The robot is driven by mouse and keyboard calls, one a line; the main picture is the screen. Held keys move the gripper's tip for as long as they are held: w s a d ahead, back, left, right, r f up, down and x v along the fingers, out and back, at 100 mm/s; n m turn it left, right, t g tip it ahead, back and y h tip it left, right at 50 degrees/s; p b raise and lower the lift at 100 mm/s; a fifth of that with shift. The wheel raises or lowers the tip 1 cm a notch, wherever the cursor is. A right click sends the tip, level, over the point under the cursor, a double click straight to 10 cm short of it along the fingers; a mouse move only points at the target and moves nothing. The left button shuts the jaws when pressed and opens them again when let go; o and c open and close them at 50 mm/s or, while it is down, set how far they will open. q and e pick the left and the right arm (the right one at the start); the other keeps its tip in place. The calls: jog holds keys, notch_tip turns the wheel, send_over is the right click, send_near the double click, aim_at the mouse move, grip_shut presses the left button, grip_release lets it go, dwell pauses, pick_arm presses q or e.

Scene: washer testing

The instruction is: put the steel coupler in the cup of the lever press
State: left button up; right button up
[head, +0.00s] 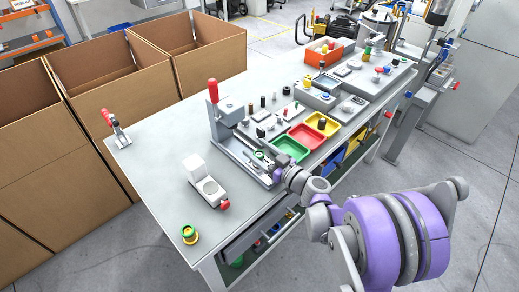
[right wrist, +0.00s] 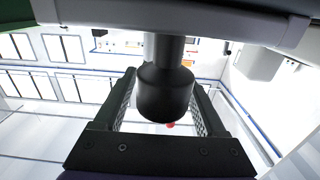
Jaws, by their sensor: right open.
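The lever press, as I take the grey device with the red upright handle (head: 212,92), stands near the middle of the bench. Its cup cannot be made out clearly. My right gripper (head: 272,166) is low at the front end of this device, its fingers small and partly hidden. In the right wrist view its fingers (right wrist: 164,82) are open, on either side of a dark stepped cylinder (right wrist: 163,92) with a narrower neck. I cannot tell whether this cylinder is the steel coupler or part of a fixture. My left gripper is out of view.
Green (head: 292,149) and yellow (head: 322,124) trays and small parts lie right of the press. A white fixture with a red knob (head: 223,204), a green-yellow ring part (head: 189,235) and a red-handled clamp (head: 117,130) stand left. The bench's left end is mostly clear.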

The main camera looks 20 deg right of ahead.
jog(key=v, duration=1.2)
jog(key=shift+d+r, duration=0.15)
jog(key=shift+r, duration=0.1)
